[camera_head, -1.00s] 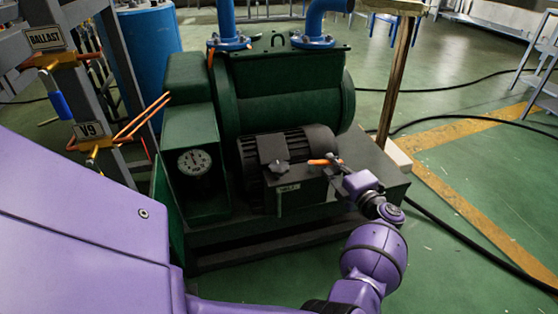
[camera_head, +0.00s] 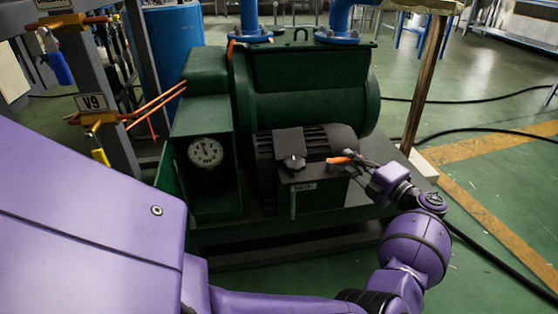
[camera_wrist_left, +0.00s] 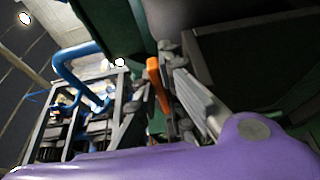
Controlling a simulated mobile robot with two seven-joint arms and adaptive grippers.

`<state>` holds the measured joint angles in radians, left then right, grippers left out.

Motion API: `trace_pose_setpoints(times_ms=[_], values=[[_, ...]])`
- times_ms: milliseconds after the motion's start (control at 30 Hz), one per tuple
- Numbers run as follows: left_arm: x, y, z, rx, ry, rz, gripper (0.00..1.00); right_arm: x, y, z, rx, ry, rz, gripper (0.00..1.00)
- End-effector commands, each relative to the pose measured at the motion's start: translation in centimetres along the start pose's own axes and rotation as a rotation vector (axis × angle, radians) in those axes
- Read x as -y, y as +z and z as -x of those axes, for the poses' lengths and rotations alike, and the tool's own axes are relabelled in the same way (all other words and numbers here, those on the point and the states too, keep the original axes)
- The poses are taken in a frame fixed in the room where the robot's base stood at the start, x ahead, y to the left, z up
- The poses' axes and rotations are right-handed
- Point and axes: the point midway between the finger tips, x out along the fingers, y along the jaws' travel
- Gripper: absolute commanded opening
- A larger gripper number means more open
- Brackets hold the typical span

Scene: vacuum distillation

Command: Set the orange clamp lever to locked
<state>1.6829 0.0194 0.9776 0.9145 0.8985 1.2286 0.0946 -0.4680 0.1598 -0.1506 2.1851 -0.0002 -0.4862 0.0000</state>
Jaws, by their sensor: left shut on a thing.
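The orange clamp lever (camera_head: 339,160) sits at the top right edge of the dark box on the green pump machine's motor. It lies nearly level in the head view and shows as an orange bar in the left wrist view (camera_wrist_left: 153,76). My left gripper (camera_head: 350,163) reaches it from the right and is shut on it. The fingers (camera_wrist_left: 168,85) hide part of the lever in the wrist view. The clamp's pivot is too small to make out. My right gripper is not in view.
The green pump (camera_head: 305,95) stands behind, with a dial gauge (camera_head: 205,152) to the left. A dark knob (camera_head: 294,163) is close left of the lever. A wooden post (camera_head: 424,85) rises behind my gripper. A rack with a V9 valve label (camera_head: 91,103) stands left. Green floor at right is mostly open.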

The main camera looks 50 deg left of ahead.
Motion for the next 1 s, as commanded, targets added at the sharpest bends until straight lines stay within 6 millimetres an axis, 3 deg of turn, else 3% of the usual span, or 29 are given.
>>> trace_pose_setpoints(times_ms=[100,467,567,1000], values=[[-0.1,0.0,-0.1,-0.002,0.002,-0.002,0.17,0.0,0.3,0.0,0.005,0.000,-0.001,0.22],[-0.1,0.0,0.3,0.000,0.001,0.001,0.17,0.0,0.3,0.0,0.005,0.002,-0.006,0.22],[-0.1,0.1,1.5,0.001,0.001,0.001,0.17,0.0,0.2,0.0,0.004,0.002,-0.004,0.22],[-0.1,0.1,10.2,0.002,0.000,0.001,0.17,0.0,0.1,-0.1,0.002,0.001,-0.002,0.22]])
